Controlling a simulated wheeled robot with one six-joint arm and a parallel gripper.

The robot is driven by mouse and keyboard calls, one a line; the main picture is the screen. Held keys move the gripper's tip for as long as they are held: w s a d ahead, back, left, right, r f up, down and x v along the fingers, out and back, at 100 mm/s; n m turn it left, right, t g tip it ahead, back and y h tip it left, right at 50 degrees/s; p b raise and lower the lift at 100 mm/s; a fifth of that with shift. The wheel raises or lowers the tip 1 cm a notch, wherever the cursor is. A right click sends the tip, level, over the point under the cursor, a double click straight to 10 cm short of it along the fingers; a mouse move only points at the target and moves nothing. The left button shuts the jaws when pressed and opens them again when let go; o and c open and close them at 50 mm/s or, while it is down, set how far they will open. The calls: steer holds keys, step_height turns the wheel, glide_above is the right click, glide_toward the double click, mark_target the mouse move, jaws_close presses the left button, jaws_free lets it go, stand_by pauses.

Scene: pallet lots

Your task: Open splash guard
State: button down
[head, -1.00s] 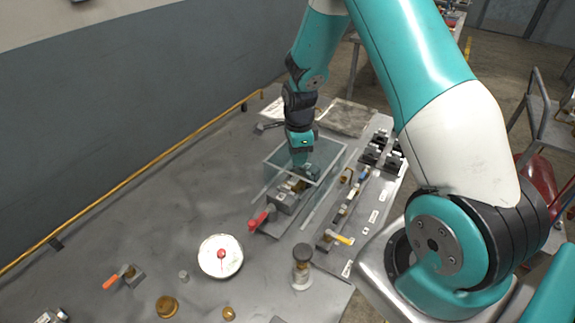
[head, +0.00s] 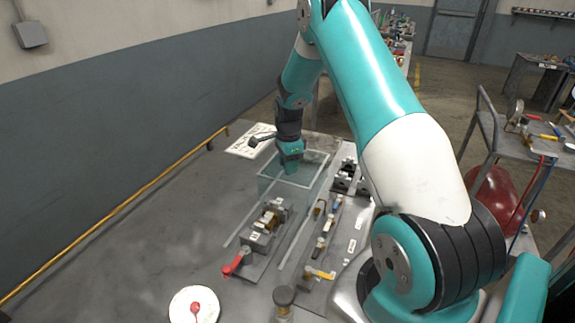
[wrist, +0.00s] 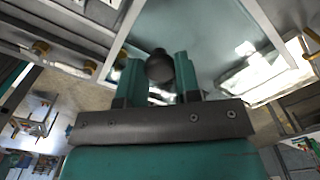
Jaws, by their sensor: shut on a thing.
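The splash guard (head: 312,196) is a clear open-topped box at the far end of two pale rails (head: 298,238). The metal fixture (head: 258,241) with brass parts stands uncovered on the near side of it, between the rails. My gripper (head: 291,172) is at the guard in the head view, with its fingertips hard to make out. In the wrist view my gripper (wrist: 158,62) is shut on a dark round knob (wrist: 160,68), with a clear pane (wrist: 205,35) of the guard behind it.
A red-handled lever (head: 236,263) sits at the fixture's near end. A row of valves (head: 322,240) runs to the right. Black clamps (head: 346,177) stand right of the guard. A white panel (head: 248,147) lies behind left. The left bench is bare.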

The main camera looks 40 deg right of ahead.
steer(key=c, duration=0.8)
jaws_free()
step_height(320, 180, up, 18)
steer(key=b, duration=0.3)
steer(key=shift+f+b, duration=0.25)
steer(key=shift+b, duration=0.05)
steer(key=s+a+r+n+y, duration=0.1)
steer(key=s+a+n, duration=0.2)
steer(key=a+n, duration=0.35)
steer(key=s+a+r+n+t, duration=0.1)
steer(key=s+a+n, duration=0.25)
steer(key=a, duration=0.55)
steer(key=s+a+r+n+y, duration=0.1)
steer(key=s+a+r+n, duration=0.15)
steer(key=a+n, duration=0.45)
steer(key=s+a+f+n+y, duration=0.1)
steer(key=s+a+n, duration=0.5)
steer(key=s, duration=0.3)
steer(key=s+a+f+n+g+y, duration=0.1)
steer(key=s+a+n, duration=0.5)
steer(key=s, duration=0.3)
steer(key=shift+s+a+n, duration=0.2)
steer(key=shift+a+n, duration=0.15)
steer(key=shift+n, duration=0.05)
